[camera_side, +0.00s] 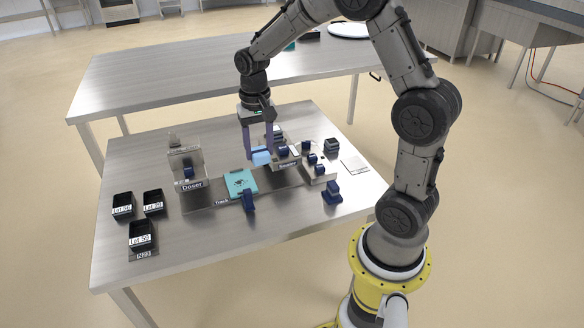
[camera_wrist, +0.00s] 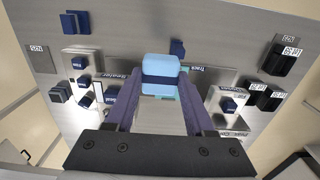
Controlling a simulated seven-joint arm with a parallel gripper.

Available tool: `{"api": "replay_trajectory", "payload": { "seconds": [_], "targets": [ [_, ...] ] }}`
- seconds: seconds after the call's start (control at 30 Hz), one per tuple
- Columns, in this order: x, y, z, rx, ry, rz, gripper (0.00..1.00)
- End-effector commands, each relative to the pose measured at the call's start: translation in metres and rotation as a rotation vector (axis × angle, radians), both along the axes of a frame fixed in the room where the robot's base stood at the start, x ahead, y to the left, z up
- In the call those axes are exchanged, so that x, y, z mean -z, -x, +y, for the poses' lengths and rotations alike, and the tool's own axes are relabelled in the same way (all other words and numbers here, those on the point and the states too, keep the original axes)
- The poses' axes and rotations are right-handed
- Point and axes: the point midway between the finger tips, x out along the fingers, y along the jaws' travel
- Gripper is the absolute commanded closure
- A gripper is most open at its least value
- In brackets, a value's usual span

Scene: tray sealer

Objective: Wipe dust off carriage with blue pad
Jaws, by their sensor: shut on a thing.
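My gripper (camera_side: 259,148) is shut on the light blue pad (camera_side: 262,157) and points down. In the wrist view the pad (camera_wrist: 160,66) sits between the two purple fingers. The teal carriage (camera_side: 236,176) lies on the track in the middle of the table, with dark dust marks (camera_side: 241,183) on its top. The pad is to the right of the carriage and a little behind it, beside the sealer, and looks raised and apart from the carriage. In the wrist view the pad and fingers hide most of the carriage.
The doser (camera_side: 186,166) stands left of the carriage, the sealer (camera_side: 287,163) right. A dark blue handle (camera_side: 248,201) stands at the track's front edge. Several black lot trays (camera_side: 141,235) are at the front left. Blue-knobbed blocks (camera_side: 317,166) and a dark blue piece (camera_side: 332,191) lie right.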

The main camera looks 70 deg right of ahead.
Motion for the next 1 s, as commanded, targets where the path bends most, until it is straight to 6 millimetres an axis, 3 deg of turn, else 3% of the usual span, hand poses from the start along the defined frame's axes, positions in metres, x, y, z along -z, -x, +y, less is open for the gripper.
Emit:
{"api": "replay_trajectory", "payload": {
  "seconds": [0.1,0.33,0.5,1.0],
  "targets": [
    [0.011,-0.042,-0.014,0.001,-0.001,0.004,0.91],
    [0.045,-0.091,-0.031,0.005,-0.001,0.004,0.91],
    [0.069,-0.094,-0.033,0.007,0.000,0.001,0.91],
    [0.104,-0.091,-0.033,0.008,0.000,0.001,0.91]
  ]
}}
